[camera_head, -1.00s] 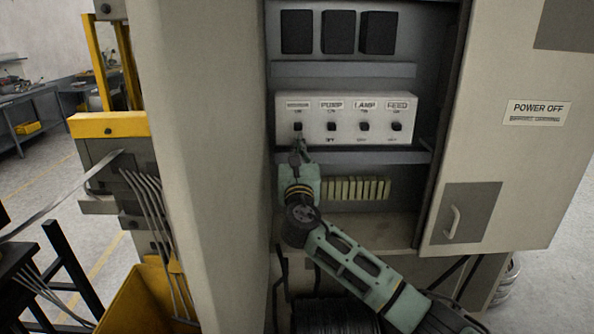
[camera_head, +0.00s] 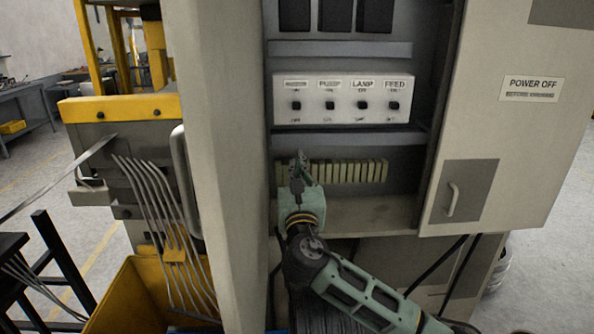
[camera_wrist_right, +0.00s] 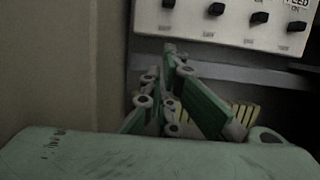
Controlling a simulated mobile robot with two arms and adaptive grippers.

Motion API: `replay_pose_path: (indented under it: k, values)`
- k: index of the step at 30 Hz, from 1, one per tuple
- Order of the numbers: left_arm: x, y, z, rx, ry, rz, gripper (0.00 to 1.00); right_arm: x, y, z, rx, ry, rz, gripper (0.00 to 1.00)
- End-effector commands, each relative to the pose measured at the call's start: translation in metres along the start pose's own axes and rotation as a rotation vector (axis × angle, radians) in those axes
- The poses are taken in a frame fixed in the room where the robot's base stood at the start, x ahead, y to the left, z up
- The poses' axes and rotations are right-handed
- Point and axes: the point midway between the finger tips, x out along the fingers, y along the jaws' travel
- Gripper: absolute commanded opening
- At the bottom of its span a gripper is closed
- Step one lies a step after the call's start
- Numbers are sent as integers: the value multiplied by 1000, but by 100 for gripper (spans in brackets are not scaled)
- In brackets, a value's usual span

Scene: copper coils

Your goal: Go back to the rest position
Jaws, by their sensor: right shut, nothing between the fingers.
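My right gripper (camera_head: 300,162) is shut and empty inside the open cabinet, below the switch panel and apart from it. It points up in front of the row of pale terminal blocks (camera_head: 345,171). In the right wrist view its green and grey fingers (camera_wrist_right: 172,55) come together below the panel. The white switch panel (camera_head: 340,99) has several black switches under labels, of which PUMP, LAMP and FEED can be read. It also shows in the right wrist view (camera_wrist_right: 225,27). My left gripper is not in view.
The open cabinet door (camera_head: 520,130) with its POWER OFF sign stands at the right. The cabinet's side wall (camera_head: 215,150) is close on the left of my right arm. A yellow bin (camera_head: 135,300) and a yellow-topped machine with metal strips stand further left.

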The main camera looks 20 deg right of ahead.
Motion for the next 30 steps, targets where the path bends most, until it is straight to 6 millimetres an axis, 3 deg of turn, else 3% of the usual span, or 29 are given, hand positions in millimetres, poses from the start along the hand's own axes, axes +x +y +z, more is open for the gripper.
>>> replay_pose_path:
  k: [10, 14, 17, 20, 24, 27, 30]
  values:
    - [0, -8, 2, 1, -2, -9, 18, -1, 0, -2, 7, 5, 0, 0]
    - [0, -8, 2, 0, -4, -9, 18, -18, -1, -30, 145, 83, -13, 0]
    - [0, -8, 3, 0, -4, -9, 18, -52, -7, -75, 401, 221, -65, 0]
    - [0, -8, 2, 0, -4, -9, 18, -103, -17, -129, 732, 391, -183, 0]
    - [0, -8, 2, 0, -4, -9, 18, -187, -33, -194, 1177, 597, -449, 0]
    - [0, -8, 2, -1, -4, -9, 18, -254, -46, -228, 1456, 697, -704, 0]
    - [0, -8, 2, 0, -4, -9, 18, -312, -58, -247, 1666, 741, -958, 0]
